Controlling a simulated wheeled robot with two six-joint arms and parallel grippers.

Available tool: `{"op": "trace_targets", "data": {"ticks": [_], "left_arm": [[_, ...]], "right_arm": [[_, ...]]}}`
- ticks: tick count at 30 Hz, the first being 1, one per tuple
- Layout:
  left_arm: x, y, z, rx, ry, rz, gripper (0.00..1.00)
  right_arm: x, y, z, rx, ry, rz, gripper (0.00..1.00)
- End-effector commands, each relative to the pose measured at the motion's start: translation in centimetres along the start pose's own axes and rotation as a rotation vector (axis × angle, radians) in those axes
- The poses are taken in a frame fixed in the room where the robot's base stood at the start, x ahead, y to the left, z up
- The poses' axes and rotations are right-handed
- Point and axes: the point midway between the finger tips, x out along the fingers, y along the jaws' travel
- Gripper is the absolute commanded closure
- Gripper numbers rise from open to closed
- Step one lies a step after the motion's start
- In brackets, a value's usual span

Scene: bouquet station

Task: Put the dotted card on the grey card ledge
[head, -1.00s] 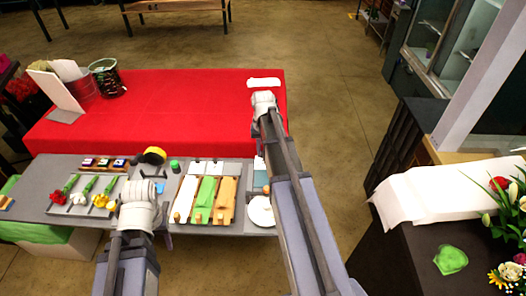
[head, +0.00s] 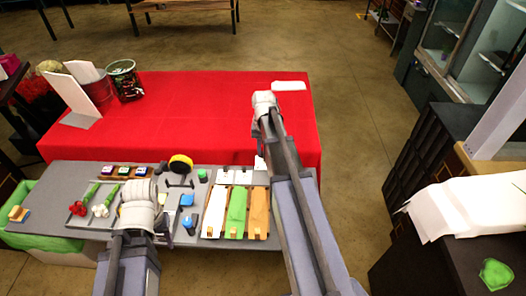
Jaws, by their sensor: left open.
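Small white cards (head: 225,168) lie at the back edge of the grey worktable, behind the colored strips. Another white card (head: 260,163) is partly hidden by my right arm. No dots can be made out, so I cannot tell which is the dotted card. The grey card ledge cannot be identified with certainty; a grey base (head: 80,120) lies under a leaning white board on the red table. My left gripper (head: 140,190) is open above the worktable's left part, its fingers mostly hidden. My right gripper (head: 265,100) is over the red table, its jaws unclear.
White, green and orange strips (head: 236,212) lie on the worktable (head: 180,242). A white flat object (head: 289,86) lies on the red table (head: 200,120), whose middle is clear.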

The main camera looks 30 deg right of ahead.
Motion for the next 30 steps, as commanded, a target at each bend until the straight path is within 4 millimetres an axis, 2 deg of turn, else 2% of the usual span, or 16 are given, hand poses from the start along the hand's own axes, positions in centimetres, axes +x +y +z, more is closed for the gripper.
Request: {"op": "trace_targets", "data": {"ticks": [8,30], "left_arm": [[1.4,0.1,-0.1,0.000,0.000,0.000,0.50],[7.8,0.8,-0.5,0.000,0.000,0.000,0.50]], "right_arm": [[1.4,0.0,0.0,0.000,0.000,0.000,1.00],[7.9,0.0,0.0,0.000,0.000,0.000,1.00]]}}
